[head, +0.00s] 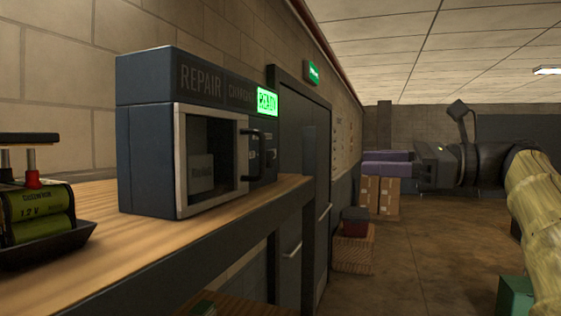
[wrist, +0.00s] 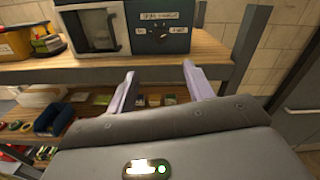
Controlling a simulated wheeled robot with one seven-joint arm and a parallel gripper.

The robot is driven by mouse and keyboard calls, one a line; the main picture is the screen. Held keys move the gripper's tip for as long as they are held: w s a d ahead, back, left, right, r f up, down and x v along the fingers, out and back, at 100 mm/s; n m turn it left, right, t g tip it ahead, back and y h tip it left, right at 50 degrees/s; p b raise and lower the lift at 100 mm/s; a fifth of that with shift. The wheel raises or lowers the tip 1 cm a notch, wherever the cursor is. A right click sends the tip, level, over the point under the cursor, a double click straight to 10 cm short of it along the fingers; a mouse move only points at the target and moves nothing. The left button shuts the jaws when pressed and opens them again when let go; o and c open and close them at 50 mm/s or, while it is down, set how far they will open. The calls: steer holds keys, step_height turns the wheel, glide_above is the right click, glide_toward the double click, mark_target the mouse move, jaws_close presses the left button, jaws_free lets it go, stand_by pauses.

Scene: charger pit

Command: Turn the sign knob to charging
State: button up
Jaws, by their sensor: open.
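The dark blue-grey charger box (head: 147,150) stands on a wooden shelf. Its top strip reads REPAIR, CHARGING and READY, with the ready panel (head: 268,103) lit green. In the wrist view, the sign knob (wrist: 158,32) is a small dark dial on the box's front panel, with labels above and at both sides. Its pointer direction is too small to tell. My gripper (wrist: 162,73) is open and empty, its pale lilac fingers apart in front of and below the knob, not touching it. In the head view my gripper (head: 366,162) is at right, clear of the box.
The box has a windowed door (head: 212,160) with a dark handle beside the knob panel. A battery tray (head: 40,225) stands on the shelf (head: 110,270) to the left. A shelf post (wrist: 245,48) rises right of the knob. Lower shelves hold small items. Open floor lies at right.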

mark_target(273, 160)
steer(key=shift+a, duration=0.1)
steer(key=p+x, duration=0.3)
steer(key=x, duration=1.4)
steer(key=shift+w+a+f+p, duration=0.1)
steer(key=shift+p, duration=0.3)
steer(key=c, duration=1)
